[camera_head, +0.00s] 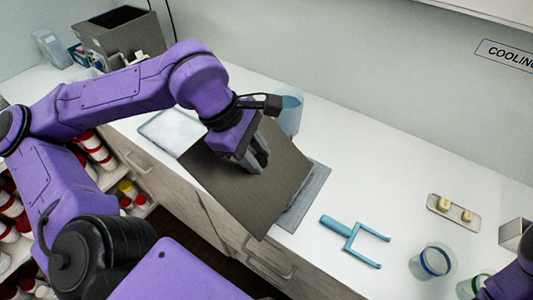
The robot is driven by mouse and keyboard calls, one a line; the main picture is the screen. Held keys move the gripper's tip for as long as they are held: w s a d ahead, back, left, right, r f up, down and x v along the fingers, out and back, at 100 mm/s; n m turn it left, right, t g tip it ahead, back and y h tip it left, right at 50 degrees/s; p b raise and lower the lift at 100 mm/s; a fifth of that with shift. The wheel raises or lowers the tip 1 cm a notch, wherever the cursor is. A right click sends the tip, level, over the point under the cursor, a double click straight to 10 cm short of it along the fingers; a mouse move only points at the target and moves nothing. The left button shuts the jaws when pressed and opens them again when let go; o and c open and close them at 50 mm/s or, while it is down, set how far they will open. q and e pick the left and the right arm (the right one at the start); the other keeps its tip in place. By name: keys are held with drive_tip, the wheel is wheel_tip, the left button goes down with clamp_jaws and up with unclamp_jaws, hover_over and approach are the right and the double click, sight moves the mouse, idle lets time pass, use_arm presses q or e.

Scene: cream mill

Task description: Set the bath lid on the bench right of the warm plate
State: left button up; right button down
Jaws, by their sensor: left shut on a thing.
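The bath lid, a flat dark grey panel (235,190), is tilted above the bench in the camera_head view. My left gripper (256,160) is shut on it near its upper edge. The lid hides part of a flat blue-grey slab (308,197) on the bench. A pale, light-topped plate (170,131) lies left of the lid, partly covered by it; I cannot tell which of the two is the warm plate. The bath, a dark grey box with an open top and a tap (120,38), stands at the back left. My right gripper is out of view.
A blue two-pronged tool (354,239) lies right of the slab. A clear blue jug (289,112) stands behind my left gripper. A blue-rimmed cup (432,262) and a small tray with yellow pieces (453,211) are at the right. The bench behind the tool is clear.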

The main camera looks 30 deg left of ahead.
use_arm(q)
drive_tip(key=shift+s+a+r, duration=0.1)
drive_tip(key=shift+r, duration=0.1)
drive_tip(key=shift+s+r+p, duration=0.15)
drive_tip(key=shift+r+p, duration=0.8)
wheel_tip(320, 180, up, 3)
drive_tip(key=p, duration=0.3)
drive_tip(key=shift+r, duration=0.2)
drive_tip(key=shift+f, duration=0.1)
